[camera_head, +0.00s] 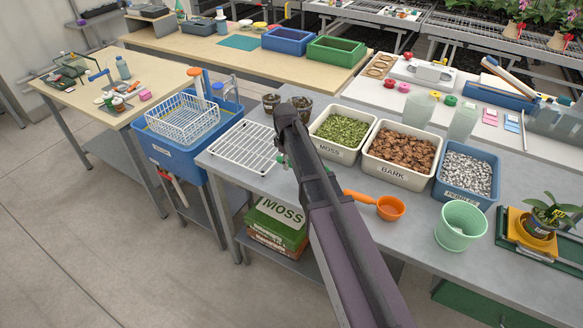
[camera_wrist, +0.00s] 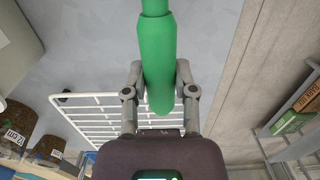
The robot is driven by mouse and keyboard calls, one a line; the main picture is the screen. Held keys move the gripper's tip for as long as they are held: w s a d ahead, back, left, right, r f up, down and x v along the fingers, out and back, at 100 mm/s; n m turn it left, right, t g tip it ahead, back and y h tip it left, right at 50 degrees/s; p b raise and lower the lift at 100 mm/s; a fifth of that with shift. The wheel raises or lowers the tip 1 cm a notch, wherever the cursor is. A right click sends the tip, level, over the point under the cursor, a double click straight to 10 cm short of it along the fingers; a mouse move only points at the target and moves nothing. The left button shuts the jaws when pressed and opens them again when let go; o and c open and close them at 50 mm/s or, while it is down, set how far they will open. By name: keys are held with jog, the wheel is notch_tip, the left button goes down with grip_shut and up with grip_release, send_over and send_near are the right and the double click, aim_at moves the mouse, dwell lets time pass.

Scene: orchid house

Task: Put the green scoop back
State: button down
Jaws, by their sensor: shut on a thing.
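My gripper (camera_wrist: 160,72) is shut on the green handle (camera_wrist: 158,60) of the green scoop, with one finger on each side. The handle's rounded end points toward my palm. The scoop's bowl is outside the wrist view. In the head view my arm hides most of my gripper and scoop; only a small bit of green (camera_head: 280,160) shows beside the arm, near the white wire rack (camera_head: 243,147). The rack lies on the grey bench, and also shows behind my gripper in the wrist view (camera_wrist: 85,100).
The moss bin (camera_head: 337,153), bark bin (camera_head: 395,175) and pebble bin (camera_head: 462,198) stand right of my arm. An orange scoop (camera_head: 390,208) and a mint pot (camera_head: 455,240) lie in front. Two dark pots (camera_head: 271,103) stand behind. A blue tub with a white basket (camera_head: 182,125) is left.

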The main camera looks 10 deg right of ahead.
jog(key=shift+w+d, duration=0.15)
jog(key=shift+w, duration=0.15)
jog(key=shift+w+d+f+b, duration=0.15)
jog(key=shift+w+f+b, duration=0.15)
jog(key=shift+f+b, duration=1.5)
jog(key=shift+c, duration=2.1)
grip_release()
jog(key=shift+r, duration=0.1)
jog(key=r+p, duration=1.1)
jog(key=p, duration=0.1)
jog(key=shift+w+a+r, duration=0.15)
jog(key=shift+a+r, duration=0.1)
jog(key=shift+r, duration=0.15)
